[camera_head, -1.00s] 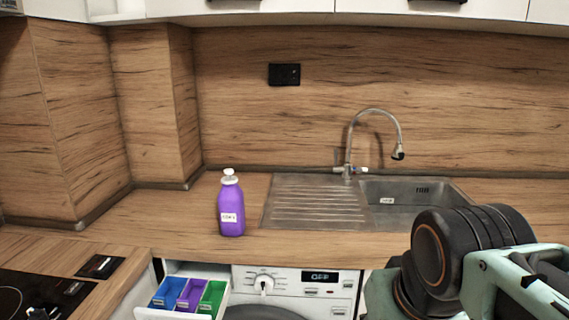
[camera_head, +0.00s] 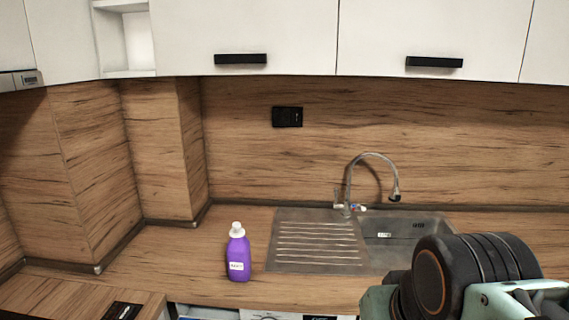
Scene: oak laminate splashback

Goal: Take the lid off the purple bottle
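The purple bottle (camera_head: 238,257) stands upright on the wooden countertop, left of the sink's drainboard. It has a pale label on its front. Its white lid (camera_head: 237,228) sits on top of the bottle. Part of my arm shows at the lower right of the head view, in front of the sink and well to the right of the bottle. My gripper's fingers are not visible.
The metal sink (camera_head: 440,226) with a ribbed drainboard and a curved faucet (camera_head: 375,156) lies right of the bottle. White upper cabinets (camera_head: 275,30) hang above. A black socket (camera_head: 287,117) is on the splashback. The countertop (camera_head: 185,262) left of the bottle is clear.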

